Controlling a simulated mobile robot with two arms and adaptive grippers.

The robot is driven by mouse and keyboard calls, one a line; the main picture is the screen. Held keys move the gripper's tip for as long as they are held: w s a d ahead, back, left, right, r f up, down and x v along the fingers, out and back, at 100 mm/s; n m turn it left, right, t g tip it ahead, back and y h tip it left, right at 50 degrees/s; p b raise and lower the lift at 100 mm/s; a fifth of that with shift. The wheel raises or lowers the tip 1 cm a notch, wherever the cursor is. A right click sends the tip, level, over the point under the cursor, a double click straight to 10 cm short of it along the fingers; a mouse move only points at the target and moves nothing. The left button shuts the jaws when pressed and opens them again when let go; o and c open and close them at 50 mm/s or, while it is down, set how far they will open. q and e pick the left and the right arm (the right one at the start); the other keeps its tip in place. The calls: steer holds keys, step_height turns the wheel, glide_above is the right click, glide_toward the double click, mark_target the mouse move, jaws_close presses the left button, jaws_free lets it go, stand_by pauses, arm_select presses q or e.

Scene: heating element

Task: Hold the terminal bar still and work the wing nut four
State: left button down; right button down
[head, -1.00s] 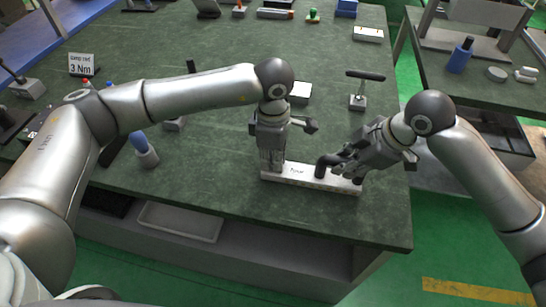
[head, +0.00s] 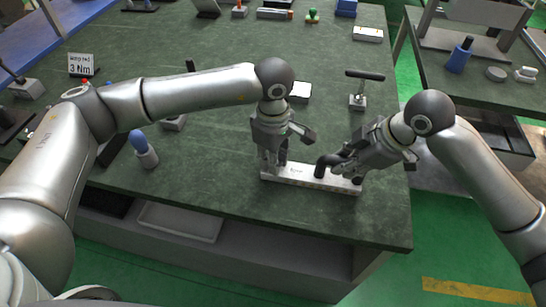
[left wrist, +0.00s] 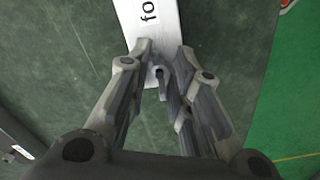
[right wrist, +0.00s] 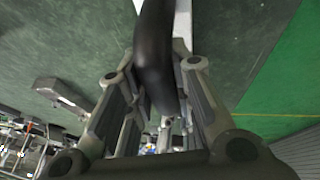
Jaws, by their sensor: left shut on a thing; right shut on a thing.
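The terminal bar (head: 300,174) is a long white bar with dark lettering, lying near the bench's front edge. It also shows in the left wrist view (left wrist: 150,28) and the right wrist view (right wrist: 183,22). My left gripper (head: 274,162) points down at the bar's left end, shut on a small grey piece, apparently the wing nut (left wrist: 160,72), mostly hidden between the fingers. My right gripper (head: 338,168) comes in from the right, shut on the bent black handle (right wrist: 153,45) that stands on the bar's right half.
A T-handled tool (head: 364,88) stands behind the bar. A blue-topped bottle-like item (head: 143,150) stands to the left, and a sign reading 3 Nm (head: 82,65) is at the back left. The green bench top around the bar is mostly clear.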

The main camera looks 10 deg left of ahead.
steer(key=shift+f, duration=0.2)
arm_select(q)
steer(key=c, duration=1.4)
jaws_free()
arm_select(e)
steer(key=shift+s, duration=0.1)
steer(key=shift+d, duration=0.1)
arm_select(q)
step_height(320, 180, up, 12)
steer(key=shift+s, duration=0.1)
arm_select(e)
steer(key=c, duration=1.2)
jaws_free()
steer(key=shift+r, duration=0.15)
